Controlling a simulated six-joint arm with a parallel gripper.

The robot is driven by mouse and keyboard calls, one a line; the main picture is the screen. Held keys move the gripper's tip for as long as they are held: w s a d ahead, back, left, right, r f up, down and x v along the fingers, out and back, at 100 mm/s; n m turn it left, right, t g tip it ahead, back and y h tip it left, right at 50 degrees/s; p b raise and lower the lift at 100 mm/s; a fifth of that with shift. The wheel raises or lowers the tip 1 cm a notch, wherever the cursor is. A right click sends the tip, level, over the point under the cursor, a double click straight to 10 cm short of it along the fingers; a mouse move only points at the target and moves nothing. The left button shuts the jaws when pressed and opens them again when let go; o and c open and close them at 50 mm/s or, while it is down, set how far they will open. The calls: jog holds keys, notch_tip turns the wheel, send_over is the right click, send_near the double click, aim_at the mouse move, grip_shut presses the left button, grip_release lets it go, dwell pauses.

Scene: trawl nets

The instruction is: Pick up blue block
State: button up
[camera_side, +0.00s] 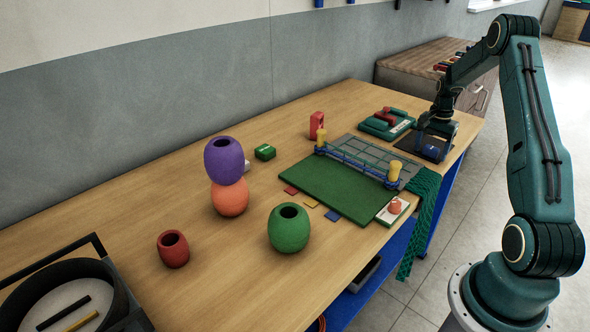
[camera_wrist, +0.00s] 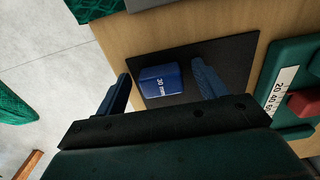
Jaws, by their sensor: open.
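My gripper (camera_wrist: 162,70) is open, with one blue finger on each side of the block. The block sits nearer the left finger, and a wider gap separates it from the right finger. I cannot tell how high the fingertips are above the pad.
A green device with a red part (camera_side: 387,122) stands close beside the pad. A green board with netting (camera_side: 330,187) and yellow posts lies nearby. A green net (camera_side: 420,205) hangs over the table's front edge. Purple, orange, green and red pots stand farther left.

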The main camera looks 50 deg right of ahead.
aim_at(431, 148)
dwell(0.4)
jog(key=c, duration=1.1)
jog(key=shift+o, duration=0.2)
jog(key=shift+r, duration=0.1)
notch_tip(431, 148, up, 20)
dwell(0.3)
